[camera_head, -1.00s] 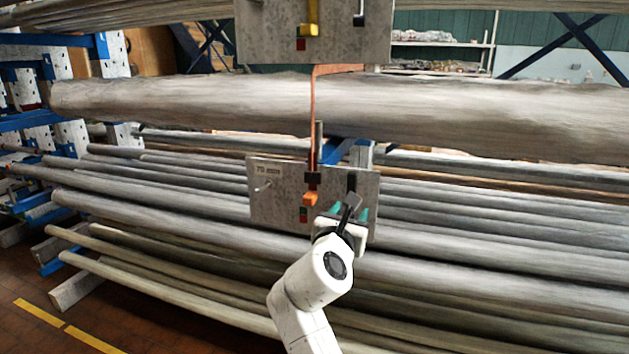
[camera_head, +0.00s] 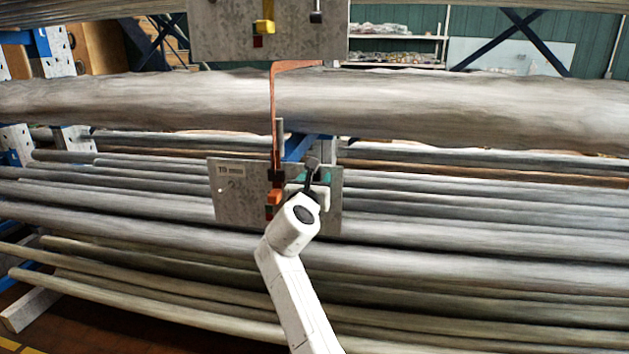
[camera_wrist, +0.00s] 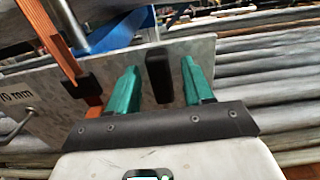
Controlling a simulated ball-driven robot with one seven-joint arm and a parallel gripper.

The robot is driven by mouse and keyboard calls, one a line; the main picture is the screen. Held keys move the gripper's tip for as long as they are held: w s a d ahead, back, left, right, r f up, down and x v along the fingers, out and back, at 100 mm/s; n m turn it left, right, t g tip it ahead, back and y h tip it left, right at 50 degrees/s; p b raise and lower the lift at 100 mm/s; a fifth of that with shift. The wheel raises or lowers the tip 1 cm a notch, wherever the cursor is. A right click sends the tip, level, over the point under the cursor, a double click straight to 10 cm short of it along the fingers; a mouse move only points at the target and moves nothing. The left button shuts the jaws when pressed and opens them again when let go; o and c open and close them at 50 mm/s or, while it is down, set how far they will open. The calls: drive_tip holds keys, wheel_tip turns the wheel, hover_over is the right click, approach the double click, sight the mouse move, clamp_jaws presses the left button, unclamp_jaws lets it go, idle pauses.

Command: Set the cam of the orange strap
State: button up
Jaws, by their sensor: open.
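The orange strap (camera_head: 273,112) hangs over the large pipe and runs down into a dark buckle (camera_head: 276,176) on the lower grey plate (camera_head: 228,205). An orange block, seemingly its cam lever (camera_head: 275,196), sits below the buckle. In the wrist view the strap (camera_wrist: 52,42) and its dark buckle (camera_wrist: 88,84) lie left of my fingers. My gripper (camera_wrist: 159,68) is open, with teal fingers either side of a black upright handle (camera_wrist: 157,80); contact cannot be told. In the head view my gripper (camera_head: 310,187) is at the plate's right half, right of the orange lever.
An upper grey plate (camera_head: 225,30) carries a yellow lever (camera_head: 264,27) and a dark lever (camera_head: 316,14). The large pipe (camera_head: 440,105) crosses behind the strap. Several thinner pipes lie below. A peg (camera_wrist: 18,124) sticks out of the lower plate's left side.

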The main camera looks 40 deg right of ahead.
clamp_jaws()
idle(0.5)
